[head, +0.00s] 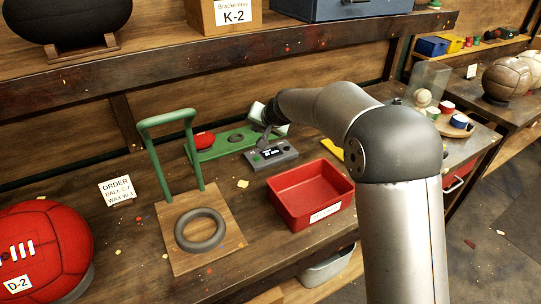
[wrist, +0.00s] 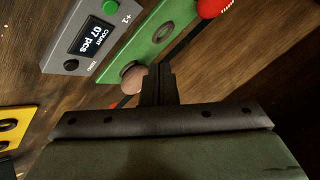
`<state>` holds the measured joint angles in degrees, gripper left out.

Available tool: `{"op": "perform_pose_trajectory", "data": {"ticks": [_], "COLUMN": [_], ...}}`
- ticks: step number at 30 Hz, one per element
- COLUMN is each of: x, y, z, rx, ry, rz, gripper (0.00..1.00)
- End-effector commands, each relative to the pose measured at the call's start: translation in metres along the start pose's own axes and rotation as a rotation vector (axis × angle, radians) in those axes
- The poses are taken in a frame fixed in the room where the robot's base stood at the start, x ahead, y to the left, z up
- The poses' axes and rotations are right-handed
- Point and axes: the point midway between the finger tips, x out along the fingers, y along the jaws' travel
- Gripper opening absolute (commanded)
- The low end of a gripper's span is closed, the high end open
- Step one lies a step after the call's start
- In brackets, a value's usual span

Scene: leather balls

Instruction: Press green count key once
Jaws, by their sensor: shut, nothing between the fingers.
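The grey counter box (head: 270,155) stands on the bench in front of a green board in the head view. In the wrist view the counter box (wrist: 88,40) shows a display (wrist: 92,36) reading COUNT 07 pcs. Its round green key (wrist: 110,7), marked +1, is at the top edge of that view. A grey ZERO button (wrist: 71,65) is at its other end. My gripper (wrist: 158,72) is shut and empty, with its fingertips beside the box, over or near the green board. The gap in height is hard to tell. In the head view my gripper (head: 266,132) partly hides the board.
The green board (wrist: 165,30) carries a red ball (wrist: 211,7), a hole and a brown ball (wrist: 133,78) close to my fingertips. A red tray (head: 311,193), a green-framed stand (head: 200,238) and a large red ball (head: 42,250) are nearby. A shelf (head: 200,65) runs above.

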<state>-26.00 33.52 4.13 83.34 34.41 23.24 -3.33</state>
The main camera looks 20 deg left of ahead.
Motion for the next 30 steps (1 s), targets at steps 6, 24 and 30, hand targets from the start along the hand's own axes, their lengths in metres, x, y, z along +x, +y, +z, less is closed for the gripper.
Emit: {"op": "perform_pose_trajectory", "data": {"ticks": [6, 24, 30], "x": [0.0, 0.038, 0.056], "y": [0.001, 0.029, 0.042], "z": [0.0, 0.029, 0.042], "rx": [0.0, 0.0, 0.0], "ry": [-0.001, -0.003, -0.001], "rz": [0.001, 0.002, 0.001], "gripper": [0.0, 0.0, 0.0]}}
